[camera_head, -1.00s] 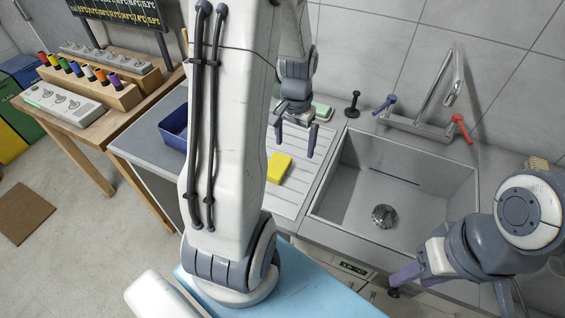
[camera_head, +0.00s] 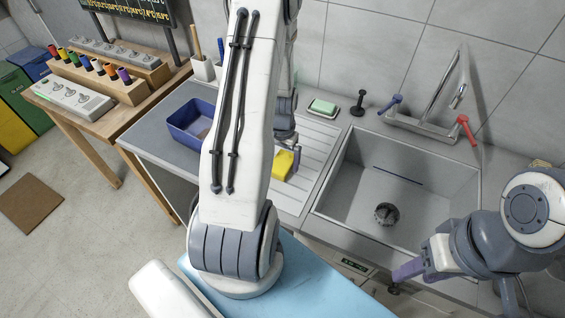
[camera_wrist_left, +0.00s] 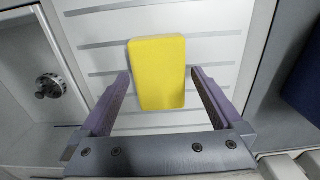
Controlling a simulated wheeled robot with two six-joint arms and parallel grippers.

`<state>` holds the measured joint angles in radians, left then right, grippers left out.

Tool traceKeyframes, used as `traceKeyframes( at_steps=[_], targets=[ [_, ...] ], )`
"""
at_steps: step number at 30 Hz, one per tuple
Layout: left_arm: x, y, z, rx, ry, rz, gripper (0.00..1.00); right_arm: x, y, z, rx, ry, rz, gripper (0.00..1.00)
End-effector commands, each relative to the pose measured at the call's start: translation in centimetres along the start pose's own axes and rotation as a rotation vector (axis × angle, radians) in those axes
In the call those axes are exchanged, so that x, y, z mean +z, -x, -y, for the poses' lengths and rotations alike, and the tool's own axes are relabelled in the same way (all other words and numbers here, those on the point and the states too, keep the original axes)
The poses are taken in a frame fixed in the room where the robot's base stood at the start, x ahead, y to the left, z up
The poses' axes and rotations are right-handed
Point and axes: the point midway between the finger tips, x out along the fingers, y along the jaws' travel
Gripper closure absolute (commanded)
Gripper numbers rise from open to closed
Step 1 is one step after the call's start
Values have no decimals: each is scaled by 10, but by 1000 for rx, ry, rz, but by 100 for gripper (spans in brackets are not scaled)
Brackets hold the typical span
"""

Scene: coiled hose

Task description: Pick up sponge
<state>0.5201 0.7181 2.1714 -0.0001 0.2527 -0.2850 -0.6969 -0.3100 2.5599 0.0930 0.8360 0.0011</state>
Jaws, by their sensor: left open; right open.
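The yellow sponge (camera_head: 283,164) lies on the white ribbed drainboard (camera_head: 315,161) left of the sink. My left gripper (camera_head: 289,148) is over the sponge in the head view, and my arm hides part of it. In the left wrist view the sponge (camera_wrist_left: 158,75) sits ahead of and partly between the open fingers of my left gripper (camera_wrist_left: 160,88).
The sink basin (camera_head: 372,217) is right of the drainboard, with a faucet (camera_head: 428,112) behind it. A blue bin (camera_head: 185,124) stands to the left. A green-topped soap dish (camera_head: 323,107) and a black stopper (camera_head: 358,103) are at the back.

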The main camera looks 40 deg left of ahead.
Motion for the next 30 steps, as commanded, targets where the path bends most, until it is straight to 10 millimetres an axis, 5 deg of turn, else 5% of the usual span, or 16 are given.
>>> traceKeyframes(
  at_steps=[10, 16, 18, 30],
  targets=[
    [0, -9, 0, 0, 1, -1, 0, 0, 1, 0, 0, 0, 0, 50],
    [0, -9, 0, 0, 1, -1, 73, 0, 1, 0, 0, 0, 0, 50],
    [0, -9, 0, 0, 1, -1, 85, 0, 1, 0, 0, 0, 0, 50],
    [-1, 1, 0, -1, 1, -4, 85, 0, -2, 0, 0, 0, 0, 50]
  ],
)
